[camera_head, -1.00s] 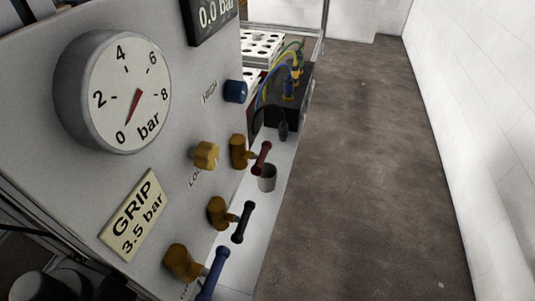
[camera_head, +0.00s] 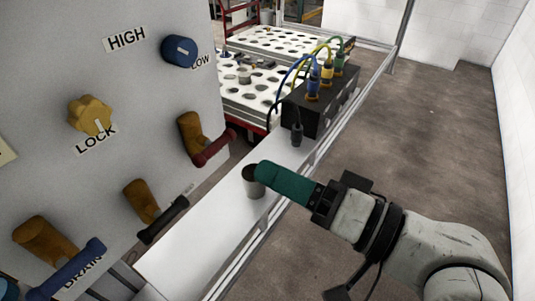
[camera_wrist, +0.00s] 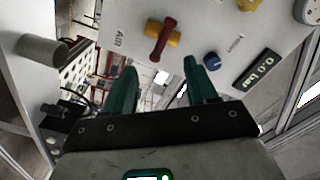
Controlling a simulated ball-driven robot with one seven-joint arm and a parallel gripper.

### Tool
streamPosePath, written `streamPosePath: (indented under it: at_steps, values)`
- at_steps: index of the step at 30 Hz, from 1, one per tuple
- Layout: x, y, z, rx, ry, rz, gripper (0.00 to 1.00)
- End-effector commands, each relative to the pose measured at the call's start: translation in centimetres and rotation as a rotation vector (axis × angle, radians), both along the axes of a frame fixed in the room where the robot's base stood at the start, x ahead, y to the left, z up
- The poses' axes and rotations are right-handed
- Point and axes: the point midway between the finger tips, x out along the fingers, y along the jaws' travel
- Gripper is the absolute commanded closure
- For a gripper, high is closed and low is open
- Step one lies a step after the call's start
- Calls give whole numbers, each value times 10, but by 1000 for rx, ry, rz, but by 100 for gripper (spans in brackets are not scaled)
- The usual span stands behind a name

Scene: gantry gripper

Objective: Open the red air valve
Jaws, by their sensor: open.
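The red air valve has a brass body (camera_head: 190,134) and a dark red bar handle (camera_head: 214,148) on the right part of the panel. In the wrist view the red handle (camera_wrist: 161,42) crosses its brass body, beside the label AIR, ahead of the fingertips. My gripper (camera_head: 264,173) has teal fingers and is to the right of the handle in the head view, apart from it. In the wrist view my gripper (camera_wrist: 160,68) is open, with a gap between the fingers and nothing in it.
Below stand a valve with a black handle (camera_head: 163,221) and one with a blue handle (camera_head: 76,269) marked DRAIN. A yellow LOCK knob (camera_head: 91,117) and a blue knob (camera_head: 180,51) sit higher. A grey cup (camera_head: 253,187) and black box (camera_head: 326,110) are on the ledge.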

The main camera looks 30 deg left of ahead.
Motion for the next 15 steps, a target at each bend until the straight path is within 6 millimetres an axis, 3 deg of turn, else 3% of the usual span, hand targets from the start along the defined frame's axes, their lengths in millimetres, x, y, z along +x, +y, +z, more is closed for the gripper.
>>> streamPosePath:
  at_steps: [5,15]
  values:
    - [-2,17,4,8,2,14,43]
    - [3,76,4,5,2,13,43]
